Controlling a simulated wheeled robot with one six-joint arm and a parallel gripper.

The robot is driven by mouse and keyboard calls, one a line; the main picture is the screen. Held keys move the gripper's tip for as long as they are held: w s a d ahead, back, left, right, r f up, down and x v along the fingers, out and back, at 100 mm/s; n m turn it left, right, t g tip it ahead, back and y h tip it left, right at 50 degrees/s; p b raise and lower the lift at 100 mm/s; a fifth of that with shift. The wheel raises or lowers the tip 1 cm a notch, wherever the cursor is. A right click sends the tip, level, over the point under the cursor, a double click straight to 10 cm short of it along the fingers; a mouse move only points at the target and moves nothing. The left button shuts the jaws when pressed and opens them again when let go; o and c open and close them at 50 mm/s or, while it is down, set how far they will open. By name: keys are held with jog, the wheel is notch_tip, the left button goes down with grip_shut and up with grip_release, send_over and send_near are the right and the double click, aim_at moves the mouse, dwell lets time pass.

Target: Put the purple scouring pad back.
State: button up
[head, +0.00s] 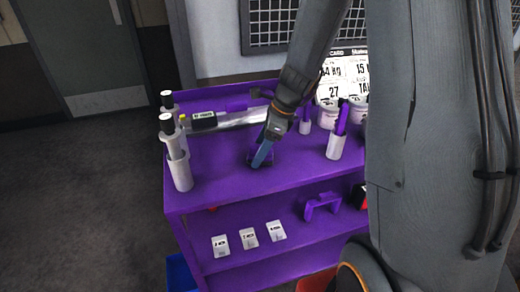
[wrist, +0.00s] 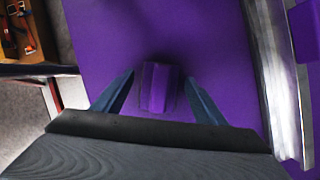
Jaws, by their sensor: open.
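The purple scouring pad looks to be the small purple block (wrist: 158,88) in the wrist view, lying on the purple top of the cart (wrist: 220,50) with a dark edge around it. My gripper (wrist: 158,95) is open, with one blue finger on each side of the block and a visible gap to each. In the head view my gripper (head: 262,155) points down at the cart top (head: 215,150), and its fingers hide most of the block. I cannot tell whether the fingertips touch the top.
White cylinders (head: 180,170) stand at the cart's left edge. A metal bar (head: 240,118) runs along the back. A white holder with purple items (head: 335,147) stands at right. The lower shelf holds white cards (head: 249,238) and a purple bracket (head: 322,205).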

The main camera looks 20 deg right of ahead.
jog(key=b+v, duration=0.1)
jog(key=v, duration=1)
jog(key=s+a+f+n+h, duration=0.1)
jog(key=s+f+n+h, duration=0.1)
jog(key=s+n, duration=0.6)
jog(key=s+a+f+n+g+h, duration=0.1)
jog(key=s+f+n, duration=0.4)
jog(key=n, duration=0.9)
jog(key=s+a+h, duration=0.1)
jog(key=s, duration=0.1)
jog(key=shift+s+a+f+n, duration=0.3)
jog(key=shift+s+n, duration=0.05)
jog(key=shift+n, duration=0.05)
